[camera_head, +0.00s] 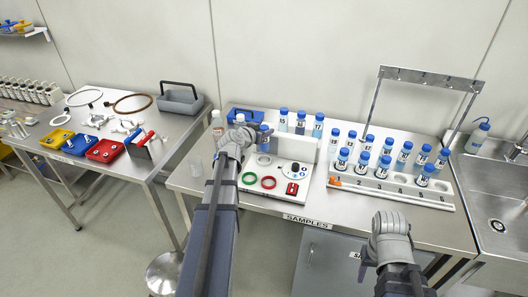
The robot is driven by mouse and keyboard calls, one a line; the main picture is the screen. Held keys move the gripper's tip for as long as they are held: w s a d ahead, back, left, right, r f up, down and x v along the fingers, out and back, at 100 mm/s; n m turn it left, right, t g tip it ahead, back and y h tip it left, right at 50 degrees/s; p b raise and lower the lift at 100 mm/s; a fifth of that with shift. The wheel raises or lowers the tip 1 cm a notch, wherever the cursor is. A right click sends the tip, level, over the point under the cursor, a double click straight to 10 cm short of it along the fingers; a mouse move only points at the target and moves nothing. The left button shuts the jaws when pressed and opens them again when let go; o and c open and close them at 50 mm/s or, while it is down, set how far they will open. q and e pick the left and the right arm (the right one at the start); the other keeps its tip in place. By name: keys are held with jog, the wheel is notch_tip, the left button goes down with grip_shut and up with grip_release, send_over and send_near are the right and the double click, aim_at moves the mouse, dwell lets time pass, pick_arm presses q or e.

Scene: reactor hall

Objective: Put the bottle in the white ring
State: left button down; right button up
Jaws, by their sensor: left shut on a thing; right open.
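My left gripper (246,136) is shut on a bottle with a blue cap (264,130), held upright at the gripper's right side. The bottle is above or just behind the white ring (264,160); I cannot tell the height between them. The white ring lies on a white panel (311,172), with a green ring (249,178) and a red ring (268,182) in front of it. My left arm and gripper hide part of the panel's left side. My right gripper (390,222) is open and empty, low in front of the bench.
A rack (445,205) with several blue-capped bottles stands right of the panel. More bottles (300,120) stand behind it. A metal frame (430,76) rises behind the rack. A sink (500,205) is at the right. A side table (185,125) holds coloured trays.

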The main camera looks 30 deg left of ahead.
pick_arm(q)
jog(key=shift+f+b, duration=2.5)
jog(key=shift+f, duration=0.6)
jog(key=shift+r, duration=0.15)
pick_arm(e)
notch_tip(320, 180, down, 6)
pick_arm(q)
jog(key=shift+c, duration=2)
grip_release()
pick_arm(e)
jog(key=shift+f, duration=0.1)
pick_arm(q)
jog(key=shift+s+r+p, duration=0.15)
jog(key=shift+s+p, duration=0.1)
jog(key=shift+p, duration=0.05)
jog(key=p+v, duration=0.4)
jog(key=v, duration=0.7)
jog(key=shift+s, duration=0.25)
pick_arm(e)
notch_tip(320, 180, up, 5)
jog(key=shift+f, duration=0.1)
